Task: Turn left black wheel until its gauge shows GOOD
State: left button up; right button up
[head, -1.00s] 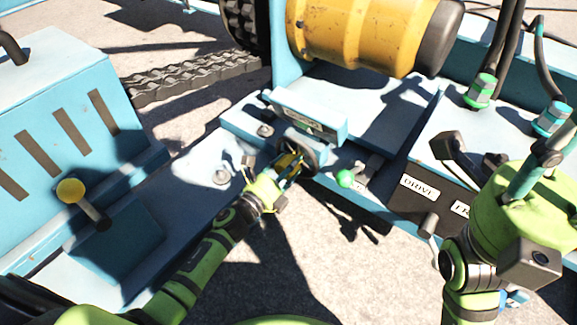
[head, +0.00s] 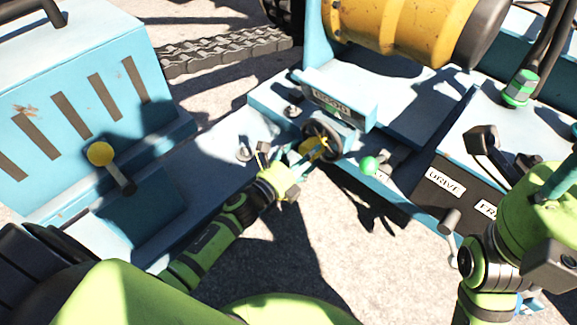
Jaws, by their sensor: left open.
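The left black wheel (head: 336,137) is a small dark ring with spokes, on the front of the blue machine. A small gauge box (head: 331,104) sits just above it; its window has lettering too small and blurred for me to read surely. My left gripper (head: 314,149) is open at the wheel's near left side, with its fingers overlapping the ring and a yellow part showing between them. I cannot tell whether the fingers touch the rim. My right gripper (head: 556,180) is partly in view at the right edge, and its fingertips are cut off.
A green-knobbed lever (head: 370,165) stands just right of the wheel. A yellow-knobbed lever (head: 101,154) is on the blue box at left. A yellow drum (head: 400,25) is behind. Open concrete lies in front.

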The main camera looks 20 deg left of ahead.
pick_arm(q)
jog(key=v, duration=0.9)
jog(key=shift+w+r, duration=0.1)
dwell(0.7)
